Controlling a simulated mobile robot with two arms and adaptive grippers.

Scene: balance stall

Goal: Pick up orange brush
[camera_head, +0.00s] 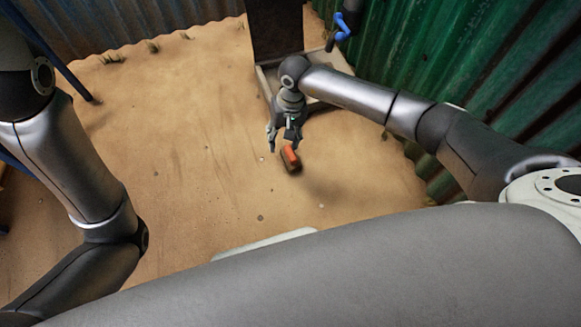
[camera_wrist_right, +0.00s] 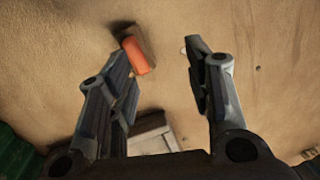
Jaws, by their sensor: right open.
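The orange brush (camera_head: 290,156) lies on the sandy ground near the middle of the head view, with an orange part and a brown part. My right gripper (camera_head: 284,145) is above the ground just beside the brush, fingers pointing down. In the right wrist view the brush (camera_wrist_right: 137,55) is near the tip of the left finger, which covers a bit of its edge. The right gripper (camera_wrist_right: 163,62) is open, with bare sand between its fingers. Whether the finger touches the brush I cannot tell. My left arm shows at the left of the head view; its gripper is out of view.
A dark upright panel (camera_head: 276,30) stands on a pale-edged base (camera_head: 264,82) behind the gripper. A green corrugated wall (camera_head: 480,50) runs along the right, with a blue crank (camera_head: 343,27) near it. Open sand (camera_head: 170,130) lies to the left.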

